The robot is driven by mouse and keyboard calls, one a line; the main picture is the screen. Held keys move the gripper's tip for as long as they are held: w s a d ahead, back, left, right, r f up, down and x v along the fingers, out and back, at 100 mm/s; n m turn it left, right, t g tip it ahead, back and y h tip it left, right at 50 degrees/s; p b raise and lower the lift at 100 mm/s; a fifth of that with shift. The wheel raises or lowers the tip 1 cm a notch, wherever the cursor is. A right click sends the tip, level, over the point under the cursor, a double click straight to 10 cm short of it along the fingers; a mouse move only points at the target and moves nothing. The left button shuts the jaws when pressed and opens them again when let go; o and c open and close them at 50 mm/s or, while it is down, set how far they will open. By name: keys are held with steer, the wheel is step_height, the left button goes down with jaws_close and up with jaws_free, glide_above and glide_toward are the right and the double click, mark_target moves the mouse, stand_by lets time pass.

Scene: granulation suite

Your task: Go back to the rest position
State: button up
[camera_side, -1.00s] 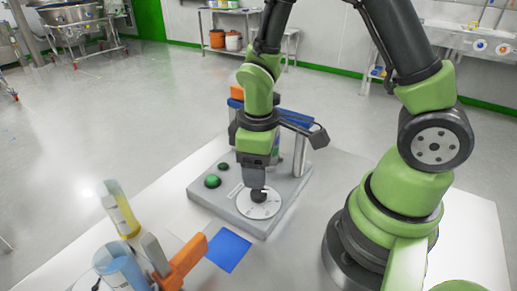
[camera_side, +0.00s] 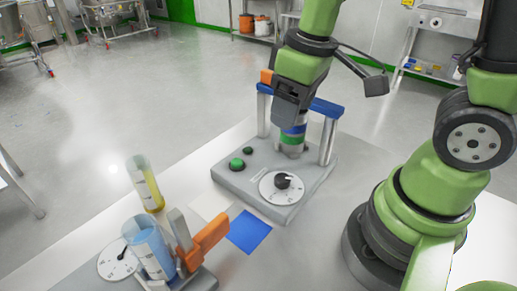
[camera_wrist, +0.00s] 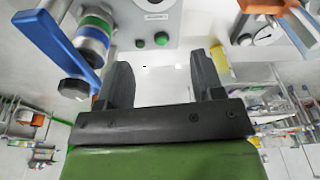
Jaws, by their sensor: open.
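My gripper (camera_side: 297,95) is up above the grey machine base (camera_side: 230,178) in the side view, clear of the black dial knob (camera_side: 282,181). The wrist view shows its two dark fingers apart with nothing between them (camera_wrist: 163,80). The round white dial (camera_side: 269,190) lies flat at the base's front right corner. In the side view the gripper partly hides the column with blue and green bands (camera_side: 292,141) behind it. I cannot tell the exact gap between the gripper and that column.
A blue-topped frame (camera_side: 326,107) stands close beside the gripper. Two green buttons (camera_side: 237,164) sit on the base. A yellow-filled cylinder (camera_side: 147,186), a blue-filled cylinder (camera_side: 148,247) and an orange clamp (camera_side: 203,242) stand at the front left. A blue square (camera_side: 249,232) lies on the table.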

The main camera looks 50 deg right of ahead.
steer(key=s+r+m+t+y, duration=0.1)
steer(key=s+r+m+t, duration=0.4)
steer(key=s+r, duration=0.3)
step_height(320, 180, up, 3)
steer(key=shift+a+f+m, duration=0.2)
steer(key=shift+a+m, duration=0.15)
steer(key=shift+m, duration=0.15)
